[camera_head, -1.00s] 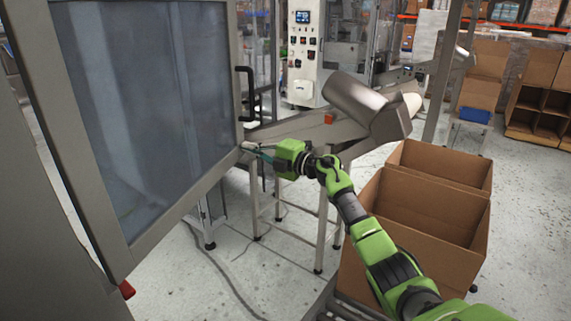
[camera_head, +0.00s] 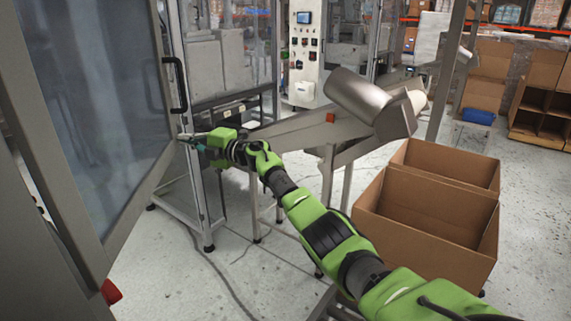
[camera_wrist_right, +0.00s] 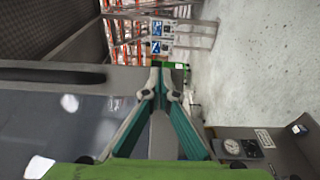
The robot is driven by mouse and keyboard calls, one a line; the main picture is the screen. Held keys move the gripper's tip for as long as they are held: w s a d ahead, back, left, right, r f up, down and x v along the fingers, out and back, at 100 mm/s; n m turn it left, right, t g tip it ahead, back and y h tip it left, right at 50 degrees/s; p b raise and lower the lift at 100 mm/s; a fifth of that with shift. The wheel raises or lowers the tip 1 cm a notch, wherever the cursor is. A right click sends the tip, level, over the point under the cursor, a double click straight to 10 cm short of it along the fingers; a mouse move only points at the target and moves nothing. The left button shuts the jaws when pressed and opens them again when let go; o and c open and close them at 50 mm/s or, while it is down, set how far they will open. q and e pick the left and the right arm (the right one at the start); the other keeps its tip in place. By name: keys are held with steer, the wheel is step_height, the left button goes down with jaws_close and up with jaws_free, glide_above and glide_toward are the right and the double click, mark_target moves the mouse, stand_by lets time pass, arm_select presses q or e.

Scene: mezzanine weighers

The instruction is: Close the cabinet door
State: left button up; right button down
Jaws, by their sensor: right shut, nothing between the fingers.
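The cabinet door (camera_head: 166,160) is a large panel with a grey metal frame around a bluish see-through pane, standing partly open at the left of the head view. It has a black bar handle (camera_head: 181,84) on its free edge. My right gripper (camera_head: 184,137) is shut and empty, with its fingertips at the door's free edge below the handle, seemingly touching it. In the right wrist view its teal fingers (camera_wrist_right: 160,90) meet in front of the grey door frame (camera_wrist_right: 122,80). My left gripper is not in view.
Open cardboard boxes (camera_head: 385,215) stand at the right, close to my right arm. A metal chute (camera_head: 285,132) slopes behind the gripper. A control panel (camera_head: 304,50) stands at the back. Pale floor lies open below the door edge.

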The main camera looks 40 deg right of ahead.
mark_target(175, 140)
steer(key=shift+w+a+f+b, duration=0.25)
steer(key=shift+w+a+b, duration=0.35)
steer(key=shift+w+a, duration=0.5)
steer(key=shift+a+r, duration=0.15)
steer(key=shift+a, duration=0.05)
steer(key=shift+a+r+b, duration=0.1)
steer(key=shift+r+b, duration=0.1)
steer(key=shift+b, duration=0.1)
steer(key=shift+w+a, duration=0.15)
steer(key=shift+a, duration=0.05)
steer(key=shift+s+d, duration=0.2)
steer(key=shift+d, duration=0.1)
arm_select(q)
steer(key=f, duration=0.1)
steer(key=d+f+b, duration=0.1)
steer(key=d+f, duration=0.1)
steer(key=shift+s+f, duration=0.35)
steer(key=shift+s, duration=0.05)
arm_select(e)
steer(key=s+d, duration=0.6)
steer(key=d, duration=0.5)
steer(key=shift+s+d, duration=0.35)
